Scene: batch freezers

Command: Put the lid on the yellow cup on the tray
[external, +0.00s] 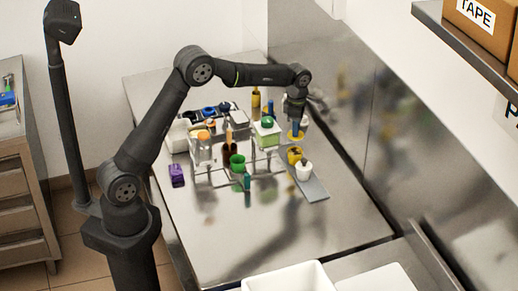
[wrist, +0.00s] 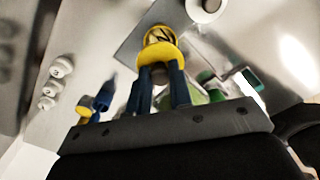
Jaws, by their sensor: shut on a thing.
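My gripper (external: 296,130) points down above the grey tray (external: 317,192), with its blue fingers shut on a yellow lid (external: 296,136). The yellow cup (external: 295,156) stands on the tray just below the lid, with a gap between them in the external view. In the wrist view the lid (wrist: 160,54) sits between the fingertips (wrist: 159,72) and overlaps the round yellow cup (wrist: 158,36), hiding part of it. A white cup (external: 304,172) stands on the tray in front of the yellow cup; it also shows in the wrist view (wrist: 205,8).
A green-lidded tub (external: 267,132) and a wire rack holding several items stand left of the tray. A green cup (external: 237,162) and a purple item (external: 177,174) are farther left. A steel wall runs along the right. The front of the steel table (external: 260,225) is clear.

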